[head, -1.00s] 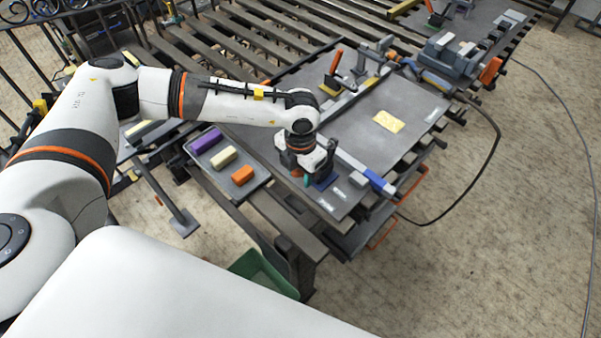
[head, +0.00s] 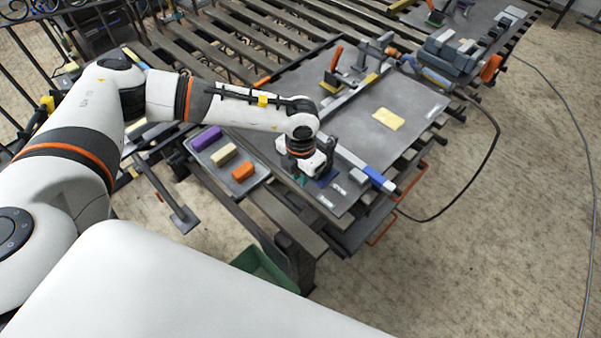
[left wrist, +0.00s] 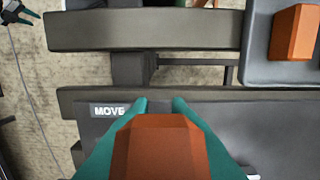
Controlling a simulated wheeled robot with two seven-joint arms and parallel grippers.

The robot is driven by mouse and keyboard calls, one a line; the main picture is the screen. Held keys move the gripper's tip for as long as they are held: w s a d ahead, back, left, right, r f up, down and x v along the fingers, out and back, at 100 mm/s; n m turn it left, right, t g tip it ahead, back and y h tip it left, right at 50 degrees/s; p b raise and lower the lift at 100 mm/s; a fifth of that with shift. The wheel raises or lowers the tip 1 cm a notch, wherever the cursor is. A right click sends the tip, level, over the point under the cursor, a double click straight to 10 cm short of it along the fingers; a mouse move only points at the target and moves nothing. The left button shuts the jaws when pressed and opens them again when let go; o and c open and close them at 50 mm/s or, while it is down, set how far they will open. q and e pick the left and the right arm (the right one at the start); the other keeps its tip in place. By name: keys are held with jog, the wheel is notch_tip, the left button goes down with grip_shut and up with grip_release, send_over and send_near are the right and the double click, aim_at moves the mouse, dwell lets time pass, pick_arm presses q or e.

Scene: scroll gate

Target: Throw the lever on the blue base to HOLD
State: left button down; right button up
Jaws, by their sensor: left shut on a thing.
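My left gripper (head: 303,178) is over the near corner of the grey plate, at the blue base (head: 325,178). In the left wrist view its teal fingers (left wrist: 160,112) are shut on the orange lever handle (left wrist: 160,152), one on each side. The handle hides the lever's lower part and the base there. A white label reading MOVE (left wrist: 109,110) lies just left of the handle. In the head view two small white labels (head: 338,190) lie beside the base, too small to read. My right gripper (left wrist: 17,13) shows small at the wrist view's top left corner, its teal fingers apart.
A tray (head: 243,190) with purple, yellow and orange blocks stands left of the plate. A blue-ended bar (head: 378,180) lies right of the gripper. Another orange-handled lever (head: 336,60) stands at the back. A yellow pad (head: 388,118) lies on the clear plate (head: 365,145).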

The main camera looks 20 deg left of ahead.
pick_arm(q)
jog(key=shift+w+r, duration=0.1)
jog(key=g+b, duration=0.1)
jog(key=w+r+g+y+b, duration=0.1)
jog(key=g, duration=0.1)
jog(key=shift+w+d+r, duration=0.1)
jog(key=shift+w+d, duration=0.2)
jog(key=shift+d, duration=0.05)
jog(key=g+b, duration=0.1)
jog(key=b, duration=0.1)
jog(key=w+r+g+y+b, duration=0.1)
jog(key=shift+w+d+r+g+b, duration=0.1)
jog(key=shift+w+d+g+b, duration=0.2)
jog(key=shift+g+b, duration=0.1)
jog(key=shift+w+r+g+b, duration=0.15)
jog(key=shift+r+g+b, duration=0.05)
jog(key=shift+g+b, duration=0.2)
jog(key=shift+r, duration=0.1)
jog(key=c, duration=1.4)
grip_release()
jog(key=shift+o, duration=0.2)
jog(key=shift+w+d, duration=0.1)
